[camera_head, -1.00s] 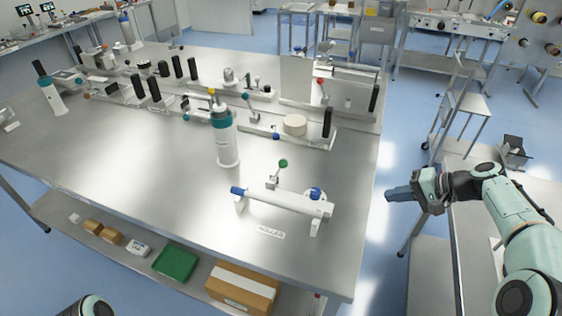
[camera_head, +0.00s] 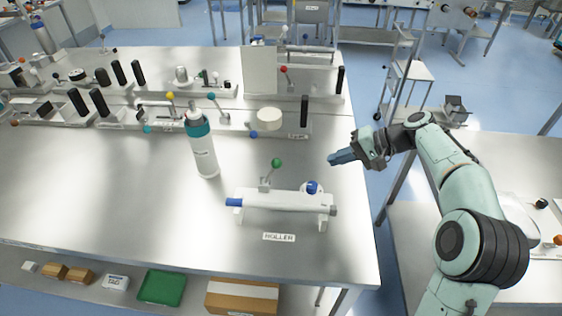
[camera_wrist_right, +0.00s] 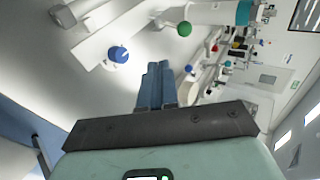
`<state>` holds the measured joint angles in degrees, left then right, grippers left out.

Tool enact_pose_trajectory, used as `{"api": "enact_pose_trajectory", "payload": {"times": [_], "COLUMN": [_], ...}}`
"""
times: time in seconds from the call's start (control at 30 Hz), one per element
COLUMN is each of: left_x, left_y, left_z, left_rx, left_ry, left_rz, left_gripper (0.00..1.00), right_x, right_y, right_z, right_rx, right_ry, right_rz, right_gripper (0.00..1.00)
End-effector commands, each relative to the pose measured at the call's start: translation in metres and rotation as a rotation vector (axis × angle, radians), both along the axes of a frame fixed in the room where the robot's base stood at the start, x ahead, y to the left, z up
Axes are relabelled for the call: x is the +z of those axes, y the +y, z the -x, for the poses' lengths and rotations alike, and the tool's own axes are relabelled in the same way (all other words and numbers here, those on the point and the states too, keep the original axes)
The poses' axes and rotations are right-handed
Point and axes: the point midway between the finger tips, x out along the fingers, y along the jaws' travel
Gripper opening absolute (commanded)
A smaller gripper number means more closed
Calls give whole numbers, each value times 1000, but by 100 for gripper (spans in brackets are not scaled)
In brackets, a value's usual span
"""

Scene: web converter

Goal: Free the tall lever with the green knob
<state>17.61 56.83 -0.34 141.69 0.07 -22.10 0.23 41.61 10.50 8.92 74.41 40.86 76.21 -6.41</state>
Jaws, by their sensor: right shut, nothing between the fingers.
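The lever with the green knob (camera_head: 277,163) stands upright at the back of the white roller unit (camera_head: 285,200) on the steel table. Its green knob also shows in the right wrist view (camera_wrist_right: 184,29). A blue knob (camera_head: 312,187) sits at the roller's right end and also shows in the right wrist view (camera_wrist_right: 118,54). My right gripper (camera_head: 332,159) is shut and empty, above the table's right edge, to the right of the lever and apart from it. Its blue fingers show together in the right wrist view (camera_wrist_right: 157,82). My left gripper is out of view.
A white bottle with a teal top (camera_head: 203,145) stands left of the lever. Behind are a round cream-coloured block (camera_head: 269,117), a black upright handle (camera_head: 304,111) and an upright panel (camera_head: 259,70). The table (camera_head: 120,200) is clear at the front left.

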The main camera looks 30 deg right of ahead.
Motion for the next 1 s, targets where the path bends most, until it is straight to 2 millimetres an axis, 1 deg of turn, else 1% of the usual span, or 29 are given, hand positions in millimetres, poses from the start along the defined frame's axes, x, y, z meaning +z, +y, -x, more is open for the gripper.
{"api": "enact_pose_trajectory", "payload": {"times": [0.37,0.53,0.67,1.0], "left_x": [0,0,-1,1], "left_y": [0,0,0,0], "left_z": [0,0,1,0], "left_rx": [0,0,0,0], "left_ry": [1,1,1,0], "left_rz": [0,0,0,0], "left_gripper": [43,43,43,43], "right_x": [0,-6,-18,-61], "right_y": [0,5,18,61], "right_z": [0,-4,-14,-52], "right_rx": [0,1,4,3], "right_ry": [0,2,2,2], "right_rz": [0,-1,-3,-3], "right_gripper": [0,0,0,0]}}
